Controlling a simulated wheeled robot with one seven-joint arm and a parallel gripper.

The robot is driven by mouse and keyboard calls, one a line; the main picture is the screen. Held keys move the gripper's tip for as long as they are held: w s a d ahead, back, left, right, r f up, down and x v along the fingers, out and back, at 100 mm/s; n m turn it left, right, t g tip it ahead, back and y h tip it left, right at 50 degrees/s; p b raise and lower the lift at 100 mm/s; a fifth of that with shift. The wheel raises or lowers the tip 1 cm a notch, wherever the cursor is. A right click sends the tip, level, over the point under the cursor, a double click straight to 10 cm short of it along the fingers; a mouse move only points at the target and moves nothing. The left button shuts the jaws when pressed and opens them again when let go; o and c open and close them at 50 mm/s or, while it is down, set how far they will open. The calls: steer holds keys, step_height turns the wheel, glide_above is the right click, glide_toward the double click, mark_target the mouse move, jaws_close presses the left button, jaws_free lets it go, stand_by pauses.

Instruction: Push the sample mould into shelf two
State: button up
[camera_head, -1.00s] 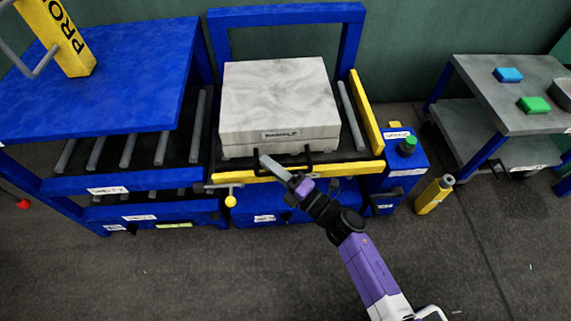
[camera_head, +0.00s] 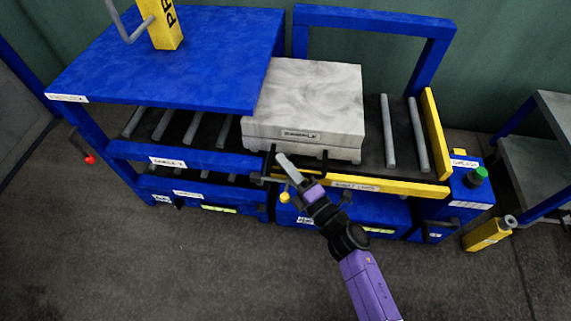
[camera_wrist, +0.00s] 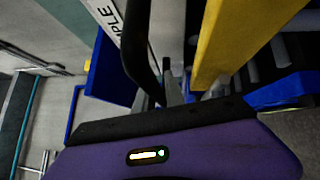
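The sample mould (camera_head: 305,100), a pale marbled grey block with a label on its front, sits on the roller bed. Its left edge reaches the right side of the blue rack, at the mouth of the upper roller shelf (camera_head: 168,124). My gripper (camera_head: 287,163) is at the mould's front lower left, by a black handle. In the wrist view, the black handle (camera_wrist: 136,50) runs down to the narrow fingers (camera_wrist: 168,92), and the mould's labelled face (camera_wrist: 108,22) shows upper left. Whether the fingers close on the handle is unclear.
A yellow front rail (camera_head: 390,187) and yellow end rail (camera_head: 434,130) border the bed. Rollers right of the mould are bare. A yellow post (camera_head: 166,25) stands on the rack.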

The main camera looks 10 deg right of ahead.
steer(key=o, duration=0.3)
steer(key=shift+p+v, duration=0.95)
steer(key=shift+v, duration=2.9)
steer(key=shift+c, duration=0.3)
